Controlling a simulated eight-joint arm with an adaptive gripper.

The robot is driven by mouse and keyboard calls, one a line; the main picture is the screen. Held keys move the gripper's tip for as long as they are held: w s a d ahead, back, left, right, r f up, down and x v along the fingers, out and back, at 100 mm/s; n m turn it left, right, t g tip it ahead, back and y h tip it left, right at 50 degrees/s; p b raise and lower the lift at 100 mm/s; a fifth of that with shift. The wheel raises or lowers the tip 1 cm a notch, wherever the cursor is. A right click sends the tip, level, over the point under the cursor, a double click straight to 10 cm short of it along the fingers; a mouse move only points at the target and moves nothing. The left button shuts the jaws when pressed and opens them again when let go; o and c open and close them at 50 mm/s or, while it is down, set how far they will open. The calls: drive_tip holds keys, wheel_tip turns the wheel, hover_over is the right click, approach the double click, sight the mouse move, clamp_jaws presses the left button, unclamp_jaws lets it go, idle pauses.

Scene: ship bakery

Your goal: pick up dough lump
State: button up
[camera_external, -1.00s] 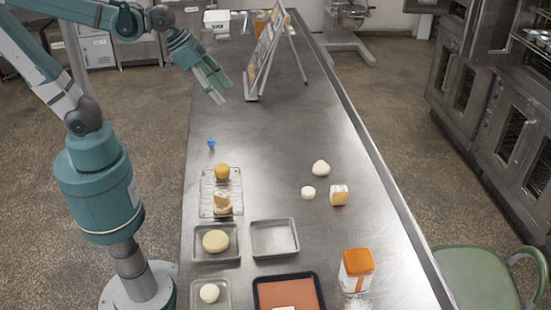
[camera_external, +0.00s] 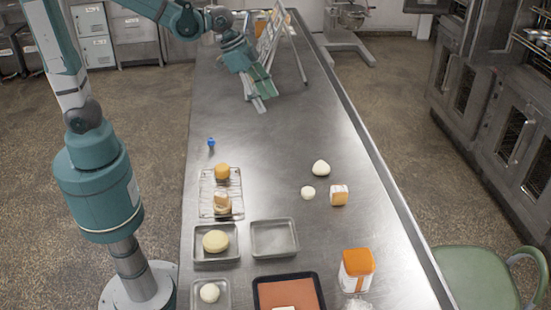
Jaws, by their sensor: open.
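Two pale lumps lie on the bare steel table (camera_external: 270,190), right of its middle: a larger, slightly peaked lump (camera_external: 321,168) and a smaller round one (camera_external: 308,191) just below it. A third pale round lump (camera_external: 209,292) sits in a small metal tray at the lower left. I cannot tell for certain which is the dough lump. My gripper (camera_external: 266,101) is open and empty above the far part of the table, well beyond and to the left of the two loose lumps.
A stand-up board (camera_external: 268,38) is close behind my gripper. Mid-table is mostly clear.

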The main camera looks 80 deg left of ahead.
drive_tip(key=w+f+m+g, duration=0.1)
drive_tip(key=w+f+m, duration=0.2)
drive_tip(key=w+f, duration=0.75)
drive_tip(key=m+g+h+p, duration=0.1)
drive_tip(key=m+h, duration=0.1)
approach(321, 162)
drive_tip(key=f, duration=0.1)
drive_tip(key=shift+w+d+f, duration=0.4)
drive_tip(key=shift+d+f, duration=0.1)
drive_tip(key=shift+f, duration=0.1)
drive_tip(key=shift+p+x, duration=0.3)
drive_tip(key=shift+x, duration=1)
drive_tip(key=shift+p+x, duration=0.5)
drive_tip(key=shift+x, duration=2.1)
